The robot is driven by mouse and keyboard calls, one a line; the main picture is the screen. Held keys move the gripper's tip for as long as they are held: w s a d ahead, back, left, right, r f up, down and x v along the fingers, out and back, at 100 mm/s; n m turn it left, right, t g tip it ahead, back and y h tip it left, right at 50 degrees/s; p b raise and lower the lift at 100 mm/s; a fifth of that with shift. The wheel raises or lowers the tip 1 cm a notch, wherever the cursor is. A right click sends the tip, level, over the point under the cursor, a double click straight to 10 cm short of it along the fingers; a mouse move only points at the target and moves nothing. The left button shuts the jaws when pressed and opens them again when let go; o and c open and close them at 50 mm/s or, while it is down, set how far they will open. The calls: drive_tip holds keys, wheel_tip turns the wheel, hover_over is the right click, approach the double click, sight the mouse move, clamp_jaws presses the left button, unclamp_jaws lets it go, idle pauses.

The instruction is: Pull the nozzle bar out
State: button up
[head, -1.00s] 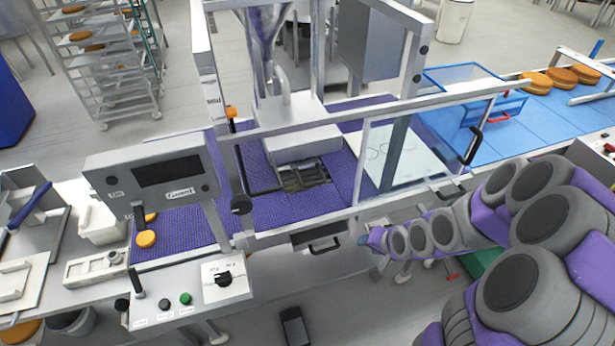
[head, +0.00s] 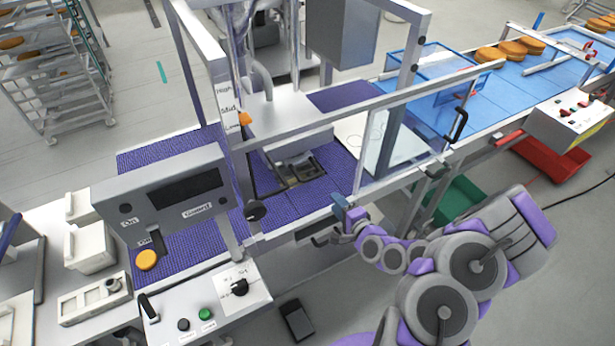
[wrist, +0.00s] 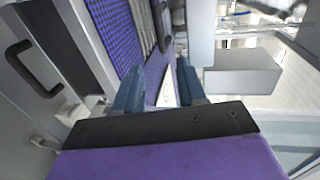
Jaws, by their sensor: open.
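The filling machine's grey head block (head: 292,138) stands over the purple belt (head: 330,183). A dark-framed metal part, probably the nozzle bar (head: 302,170), sits low under that block, close to the belt. Its exact outline is hard to tell. My gripper (head: 347,212) is at the front rail of the machine, right of and nearer than that part, and apart from it. In the wrist view my gripper (wrist: 158,88) shows two blue fingers spread apart with nothing between them. The purple belt (wrist: 112,30) and a dark loop-shaped part lie beyond the fingers.
A control panel with a screen (head: 165,195) and a button box (head: 205,305) stand at the left. A clear guard panel (head: 395,140) stands right of the belt opening. A drawer handle (wrist: 35,68) is left of my gripper. Red (head: 548,158) and green bins are at the right.

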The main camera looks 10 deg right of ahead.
drive_tip(key=b, duration=0.7)
approach(313, 177)
drive_tip(key=shift+f, duration=0.35)
drive_tip(key=b+x, duration=0.1)
drive_tip(key=x, duration=0.8)
drive_tip(key=shift+w, duration=0.2)
drive_tip(key=shift+w+a+f+b, duration=0.1)
drive_tip(key=shift+w+b, duration=0.2)
drive_tip(key=shift+w, duration=0.4)
drive_tip(key=shift+c, duration=0.2)
drive_tip(key=shift+f, duration=0.1)
clamp_jaws()
